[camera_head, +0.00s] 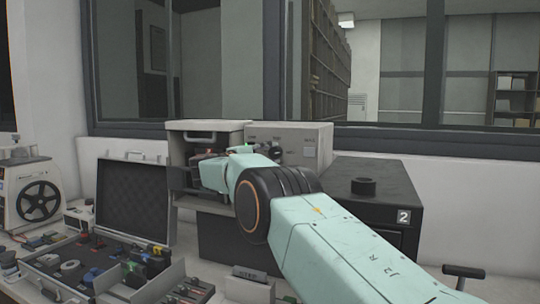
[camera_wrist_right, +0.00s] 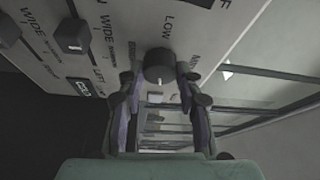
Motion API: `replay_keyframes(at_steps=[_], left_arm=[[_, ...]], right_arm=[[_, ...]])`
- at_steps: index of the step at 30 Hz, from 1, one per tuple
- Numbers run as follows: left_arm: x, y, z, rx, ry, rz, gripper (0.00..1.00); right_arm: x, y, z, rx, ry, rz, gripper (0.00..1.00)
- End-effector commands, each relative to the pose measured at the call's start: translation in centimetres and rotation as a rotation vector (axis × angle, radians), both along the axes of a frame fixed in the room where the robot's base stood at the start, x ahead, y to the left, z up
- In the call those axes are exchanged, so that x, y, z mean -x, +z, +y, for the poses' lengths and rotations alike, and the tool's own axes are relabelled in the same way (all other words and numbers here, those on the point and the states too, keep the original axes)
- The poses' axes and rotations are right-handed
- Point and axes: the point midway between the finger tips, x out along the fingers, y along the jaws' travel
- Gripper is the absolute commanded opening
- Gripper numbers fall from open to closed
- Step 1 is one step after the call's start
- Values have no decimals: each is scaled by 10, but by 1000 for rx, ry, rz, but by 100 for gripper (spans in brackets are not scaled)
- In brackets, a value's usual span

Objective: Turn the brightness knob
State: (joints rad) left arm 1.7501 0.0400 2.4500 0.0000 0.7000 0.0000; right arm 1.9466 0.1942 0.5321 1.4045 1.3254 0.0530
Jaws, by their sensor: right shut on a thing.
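The dark round knob (camera_wrist_right: 158,64) sits on a light grey control panel (camera_wrist_right: 108,40) in the right wrist view, with "LOW" printed near it and a white mark on its edge. My right gripper (camera_wrist_right: 158,78) has its two fingers on either side of this knob and is shut on it. In the head view my teal right arm reaches from the lower right to the grey panel (camera_head: 318,147) of the machine on the bench. My left gripper is not in view.
Other switches (camera_wrist_right: 72,36) sit on the panel to the left. In the head view, a black box (camera_head: 375,190) marked "2" stands right of the machine. An open case (camera_head: 134,200), small parts and a reel device (camera_head: 30,195) crowd the bench's left.

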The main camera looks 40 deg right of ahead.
Motion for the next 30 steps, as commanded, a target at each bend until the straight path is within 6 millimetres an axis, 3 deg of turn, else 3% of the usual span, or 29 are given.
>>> replay_keyframes(at_steps=[2, 3, 10, 22, 26, 30], left_arm=[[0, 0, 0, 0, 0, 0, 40], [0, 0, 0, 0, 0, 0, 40], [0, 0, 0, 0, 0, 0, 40], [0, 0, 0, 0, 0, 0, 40], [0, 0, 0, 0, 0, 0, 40], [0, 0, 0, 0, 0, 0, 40]], right_arm=[[-1, 3, 0, 2, 5, -5, 3], [-1, 3, 0, 3, 5, -5, 37], [0, 2, 0, 1, 2, -3, 57], [0, 1, 5, 1, 2, -1, 58], [1, 1, 20, 1, 4, 0, 58], [3, 0, 48, 3, 5, 0, 58]])
